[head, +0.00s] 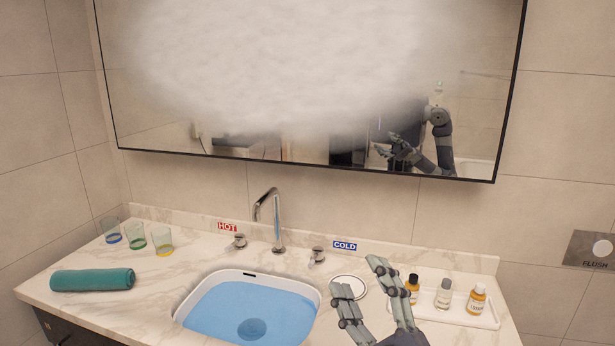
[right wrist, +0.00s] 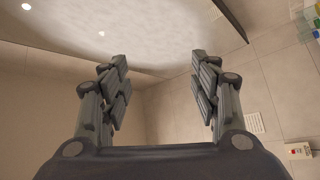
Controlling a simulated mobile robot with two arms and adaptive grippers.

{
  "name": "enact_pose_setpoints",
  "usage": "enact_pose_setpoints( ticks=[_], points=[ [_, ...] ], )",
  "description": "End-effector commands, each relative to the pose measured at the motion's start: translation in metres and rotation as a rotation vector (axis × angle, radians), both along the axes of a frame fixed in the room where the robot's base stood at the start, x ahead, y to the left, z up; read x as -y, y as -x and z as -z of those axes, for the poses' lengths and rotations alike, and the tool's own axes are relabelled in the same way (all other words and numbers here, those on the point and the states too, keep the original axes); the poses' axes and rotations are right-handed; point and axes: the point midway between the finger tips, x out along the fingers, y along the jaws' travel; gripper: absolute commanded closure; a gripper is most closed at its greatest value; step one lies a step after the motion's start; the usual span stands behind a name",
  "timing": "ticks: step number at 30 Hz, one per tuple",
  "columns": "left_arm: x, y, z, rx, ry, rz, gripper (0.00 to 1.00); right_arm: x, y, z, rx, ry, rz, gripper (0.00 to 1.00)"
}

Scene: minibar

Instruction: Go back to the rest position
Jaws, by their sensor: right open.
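My right gripper (head: 358,278) is in the lower right of the head view, above the counter to the right of the sink. Its fingers are spread with nothing between them. In the right wrist view the same gripper (right wrist: 158,80) is open, with the foggy mirror (right wrist: 150,40) and the wall beyond it. My left gripper is not in view.
The sink (head: 250,310) holds blue water below a faucet (head: 275,215). Several small bottles (head: 443,294) stand on a white tray (head: 460,318) behind and right of my right gripper. Glasses (head: 136,236) and a rolled teal towel (head: 92,280) are at left. A fogged mirror (head: 130,110) hangs above.

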Motion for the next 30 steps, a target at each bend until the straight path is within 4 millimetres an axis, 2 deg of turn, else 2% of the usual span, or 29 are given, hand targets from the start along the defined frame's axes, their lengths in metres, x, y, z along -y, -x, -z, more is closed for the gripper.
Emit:
enact_pose_setpoints(
  ticks=[1, 5, 6, 8, 9, 12, 15, 18, 24, 30],
  points=[
    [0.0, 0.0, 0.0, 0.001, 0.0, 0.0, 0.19, 0.021, -0.005, 0.03, -0.133, -0.069, 0.059, 0.43],
    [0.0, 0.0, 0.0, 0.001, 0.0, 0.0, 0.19, 0.07, 0.0, 0.115, -0.481, -0.224, 0.206, 0.43],
    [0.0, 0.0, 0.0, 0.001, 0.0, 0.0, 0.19, 0.082, 0.008, 0.141, -0.586, -0.265, 0.247, 0.43],
    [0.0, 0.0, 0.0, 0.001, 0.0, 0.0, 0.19, 0.096, 0.025, 0.182, -0.746, -0.319, 0.306, 0.43],
    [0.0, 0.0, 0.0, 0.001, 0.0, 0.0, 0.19, 0.103, 0.04, 0.208, -0.85, -0.353, 0.341, 0.43],
    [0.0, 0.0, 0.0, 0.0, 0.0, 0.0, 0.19, 0.115, 0.082, 0.262, -1.089, -0.415, 0.419, 0.43],
    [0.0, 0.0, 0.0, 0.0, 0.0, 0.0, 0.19, 0.12, 0.126, 0.301, -1.286, -0.457, 0.477, 0.43],
    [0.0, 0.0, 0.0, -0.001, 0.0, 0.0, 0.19, 0.121, 0.167, 0.327, -1.452, -0.484, 0.521, 0.43],
    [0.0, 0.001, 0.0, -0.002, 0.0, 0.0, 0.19, 0.118, 0.247, 0.358, -1.74, -0.516, 0.588, 0.43],
    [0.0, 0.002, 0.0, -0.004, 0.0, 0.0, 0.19, 0.116, 0.233, 0.414, -1.761, -0.504, 0.595, 0.43]
  ],
)
